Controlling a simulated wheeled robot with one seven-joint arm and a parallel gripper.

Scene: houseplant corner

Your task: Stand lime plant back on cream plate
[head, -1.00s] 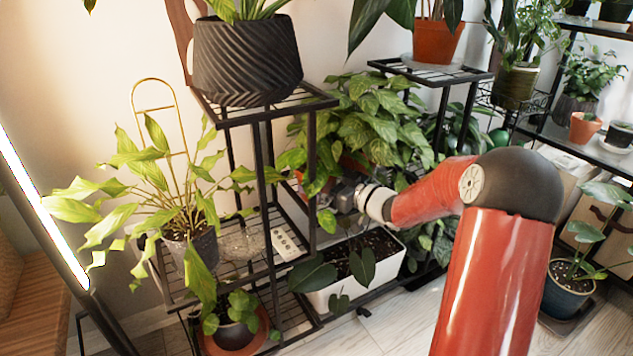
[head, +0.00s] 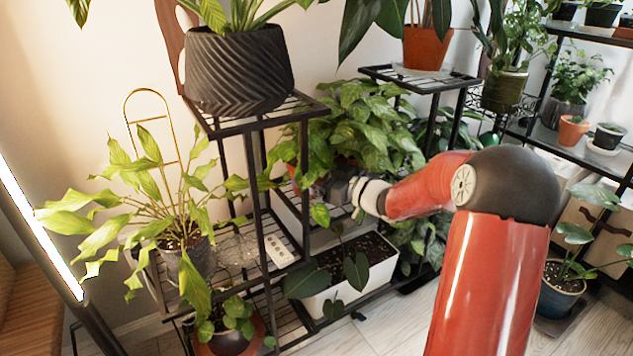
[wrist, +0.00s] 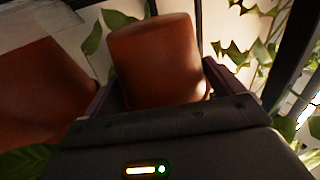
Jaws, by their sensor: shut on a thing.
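In the wrist view my gripper (wrist: 160,95) is shut on a terracotta-coloured pot (wrist: 158,58), which stands out beyond the jaws. In the head view my gripper (head: 337,188) is partly hidden by foliage and shelf posts, beside the middle tier of the black stand. A sliver of terracotta (head: 293,173) shows just left of it. The held pot's plant is mostly hidden, so I cannot tell its leaves from the bushy foliage around it. I cannot make out a cream plate for certain.
The black stand (head: 262,190) has posts close to my gripper. A yellow-green plant in a grey pot (head: 190,258), a clear saucer (head: 238,252) and a white power strip (head: 280,246) occupy its shelf. A white planter (head: 345,290) stands below. Another terracotta surface (wrist: 40,90) is close by.

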